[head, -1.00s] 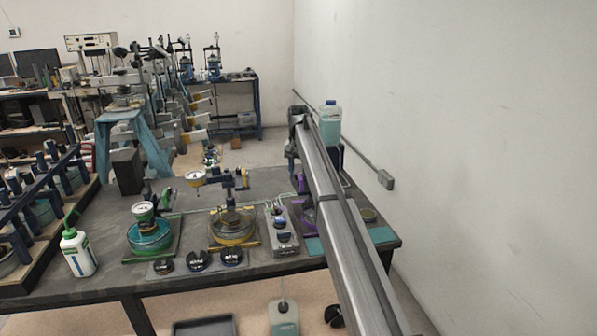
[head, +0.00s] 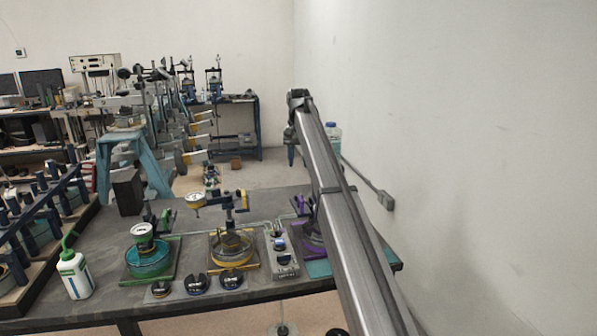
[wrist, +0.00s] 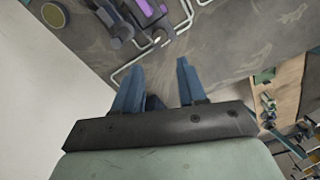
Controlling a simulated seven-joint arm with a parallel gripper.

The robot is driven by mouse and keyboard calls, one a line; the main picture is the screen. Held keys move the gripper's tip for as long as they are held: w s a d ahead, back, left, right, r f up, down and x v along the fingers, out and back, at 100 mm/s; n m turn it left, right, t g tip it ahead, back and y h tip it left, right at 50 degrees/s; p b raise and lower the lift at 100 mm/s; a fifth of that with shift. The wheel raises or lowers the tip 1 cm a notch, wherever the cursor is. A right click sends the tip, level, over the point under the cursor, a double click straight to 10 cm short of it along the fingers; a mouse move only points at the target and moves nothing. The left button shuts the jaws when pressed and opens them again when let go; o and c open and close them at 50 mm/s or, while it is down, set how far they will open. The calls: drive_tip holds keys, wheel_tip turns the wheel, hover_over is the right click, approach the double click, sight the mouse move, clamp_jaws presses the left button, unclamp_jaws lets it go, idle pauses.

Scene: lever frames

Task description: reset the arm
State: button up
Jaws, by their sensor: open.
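My arm (head: 340,205) reaches forward from the lower right over the right end of the workbench, with its far end high in the head view. My gripper (wrist: 157,82) shows in the wrist view with two blue fingers apart and nothing between them. It is above the bench top, which shows tilted beyond the fingers. In the head view the fingers are mostly hidden by the arm.
The workbench (head: 110,235) holds a teal lever frame (head: 149,262), a yellow one (head: 232,250) and a purple one (head: 312,237) partly behind my arm. A green-capped bottle (head: 74,275) stands left. The wall (head: 480,150) is close on the right.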

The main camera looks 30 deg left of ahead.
drive_tip(key=shift+r, duration=0.6)
